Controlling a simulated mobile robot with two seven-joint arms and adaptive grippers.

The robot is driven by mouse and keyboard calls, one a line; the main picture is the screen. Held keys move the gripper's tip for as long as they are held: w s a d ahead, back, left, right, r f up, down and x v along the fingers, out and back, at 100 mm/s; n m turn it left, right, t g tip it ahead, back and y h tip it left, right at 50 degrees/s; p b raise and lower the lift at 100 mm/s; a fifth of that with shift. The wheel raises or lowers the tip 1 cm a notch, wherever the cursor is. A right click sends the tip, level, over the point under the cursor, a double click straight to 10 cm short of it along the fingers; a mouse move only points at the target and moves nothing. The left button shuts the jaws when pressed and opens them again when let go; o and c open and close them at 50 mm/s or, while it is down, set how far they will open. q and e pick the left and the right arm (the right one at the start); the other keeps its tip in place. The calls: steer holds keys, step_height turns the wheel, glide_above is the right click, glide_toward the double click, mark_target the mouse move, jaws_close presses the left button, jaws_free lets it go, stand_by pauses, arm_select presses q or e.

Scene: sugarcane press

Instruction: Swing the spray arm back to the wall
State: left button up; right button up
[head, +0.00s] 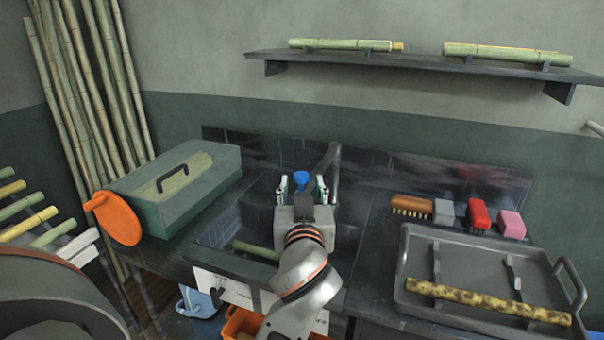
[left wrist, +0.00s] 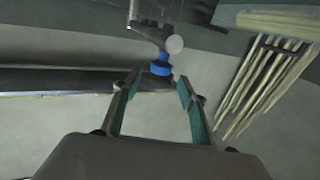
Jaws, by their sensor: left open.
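The spray arm (head: 331,160) is a grey pipe standing at the back of the sink (head: 222,232). A blue piece (head: 302,178) shows at its near end; the left wrist view shows the blue piece (left wrist: 160,68) below a grey bar (left wrist: 150,32) with a pale round knob. My left gripper (head: 302,186) is over the sink, open, its fingers on either side of the blue piece in the head view. In the left wrist view, the blue piece lies just beyond and between the fingertips (left wrist: 156,86); contact cannot be told. My right gripper is not in view.
A green toolbox (head: 180,187) and orange disc (head: 117,217) stand left of the sink. A shelf (head: 420,66) hangs above.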

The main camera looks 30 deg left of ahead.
mark_target(301, 178)
arm_select(q)
steer(key=x, duration=0.5)
steer(key=shift+w+a, duration=0.2)
steer(key=shift+w, duration=0.05)
jaws_close()
